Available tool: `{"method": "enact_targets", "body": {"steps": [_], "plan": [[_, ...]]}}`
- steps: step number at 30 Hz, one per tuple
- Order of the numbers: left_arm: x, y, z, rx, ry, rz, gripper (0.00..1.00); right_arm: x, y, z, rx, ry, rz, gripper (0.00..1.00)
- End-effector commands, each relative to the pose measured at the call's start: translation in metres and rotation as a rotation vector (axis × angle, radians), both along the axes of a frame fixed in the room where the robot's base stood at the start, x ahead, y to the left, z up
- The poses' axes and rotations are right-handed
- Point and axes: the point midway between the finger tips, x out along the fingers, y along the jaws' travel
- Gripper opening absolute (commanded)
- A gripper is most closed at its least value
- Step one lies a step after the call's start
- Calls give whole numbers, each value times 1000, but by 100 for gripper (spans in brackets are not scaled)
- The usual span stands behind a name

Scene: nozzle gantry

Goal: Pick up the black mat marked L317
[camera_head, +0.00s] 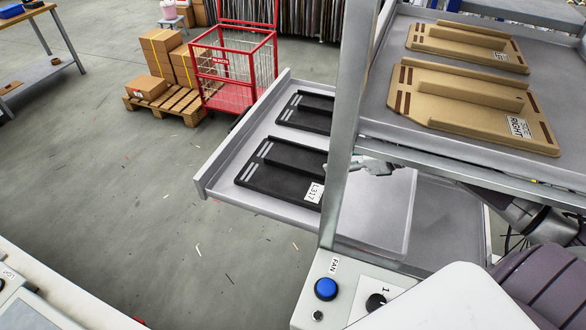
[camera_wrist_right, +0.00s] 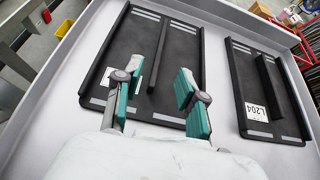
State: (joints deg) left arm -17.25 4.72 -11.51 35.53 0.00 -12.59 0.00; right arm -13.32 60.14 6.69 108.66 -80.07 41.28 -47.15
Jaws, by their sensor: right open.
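The black mat marked L317 (camera_head: 262,176) lies flat in the grey pulled-out tray, with a raised rib along it and its white label at the right end. In the right wrist view the same mat (camera_wrist_right: 132,47) lies under my fingers, its label partly hidden by the left finger. My right gripper (camera_wrist_right: 158,84) is open and empty, with the rib showing between its fingers; I cannot tell its height above the mat. In the head view it shows only partly, beside the post at the mat's label end. My left gripper is not in view.
A second black mat, labelled L204 (camera_wrist_right: 262,82), lies beside it in the tray (camera_head: 232,162). A grey post (camera_head: 345,130) stands in front of the tray. Tan mats (camera_head: 470,95) lie on the upper shelf.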

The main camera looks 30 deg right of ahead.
Motion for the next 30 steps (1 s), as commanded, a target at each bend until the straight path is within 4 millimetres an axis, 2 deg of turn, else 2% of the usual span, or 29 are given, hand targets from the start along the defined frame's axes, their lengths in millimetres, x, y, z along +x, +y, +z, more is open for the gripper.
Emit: {"method": "enact_targets", "body": {"steps": [1, 9, 16, 24, 30], "plan": [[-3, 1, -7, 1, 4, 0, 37, 7, 5, -6, 2, -6, -1, 40], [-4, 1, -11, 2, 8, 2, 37, 33, 28, -22, 4, -5, -2, 40], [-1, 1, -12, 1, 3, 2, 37, 42, 37, -31, 4, -2, -2, 40], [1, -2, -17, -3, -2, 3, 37, 69, 61, -50, 5, -4, -2, 40], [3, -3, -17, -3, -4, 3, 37, 74, 65, -54, 1, -2, -2, 40]]}}
